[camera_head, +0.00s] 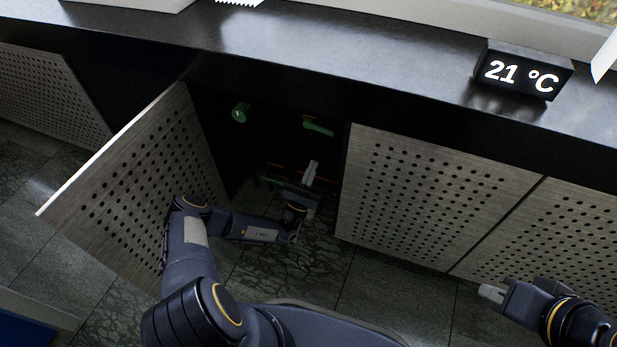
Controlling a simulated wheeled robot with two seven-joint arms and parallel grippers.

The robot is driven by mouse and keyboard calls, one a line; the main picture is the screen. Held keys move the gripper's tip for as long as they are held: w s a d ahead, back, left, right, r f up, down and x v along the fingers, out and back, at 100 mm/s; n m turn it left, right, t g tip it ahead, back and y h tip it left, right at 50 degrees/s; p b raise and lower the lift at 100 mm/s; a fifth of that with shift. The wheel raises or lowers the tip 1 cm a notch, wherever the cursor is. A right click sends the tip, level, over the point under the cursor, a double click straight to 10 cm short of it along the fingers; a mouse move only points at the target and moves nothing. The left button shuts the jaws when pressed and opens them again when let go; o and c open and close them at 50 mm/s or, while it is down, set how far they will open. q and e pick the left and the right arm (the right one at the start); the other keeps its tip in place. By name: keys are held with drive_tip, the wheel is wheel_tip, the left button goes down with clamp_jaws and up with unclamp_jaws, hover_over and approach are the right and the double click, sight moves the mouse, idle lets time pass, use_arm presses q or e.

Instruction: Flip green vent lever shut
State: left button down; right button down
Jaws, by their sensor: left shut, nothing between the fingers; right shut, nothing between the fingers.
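A green lever (319,127) shows inside the dark open cabinet under the counter, near the right side of the opening. A second green part (240,113), rounded like a knob or pipe end, is at the upper left of the opening. I cannot tell from here how far the lever is turned. My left gripper (312,172) is shut and empty inside the opening, below the green lever and apart from it in the picture. My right gripper (490,292) is shut and empty at the lower right, in front of the closed panels.
A perforated door (150,180) stands open left of my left arm. Closed perforated panels (425,190) are to the right. The dark countertop (380,75) overhangs the opening and carries a 21 °C display (522,72). Thin reddish pipes (285,167) run low inside the cabinet.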

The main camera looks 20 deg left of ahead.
sight(319, 128)
use_arm(q)
drive_tip(key=w+d+r+b, duration=0.1)
drive_tip(key=w+r, duration=0.2)
drive_tip(key=r, duration=0.4)
drive_tip(key=shift+w+d+r, duration=0.2)
drive_tip(key=shift+w, duration=0.05)
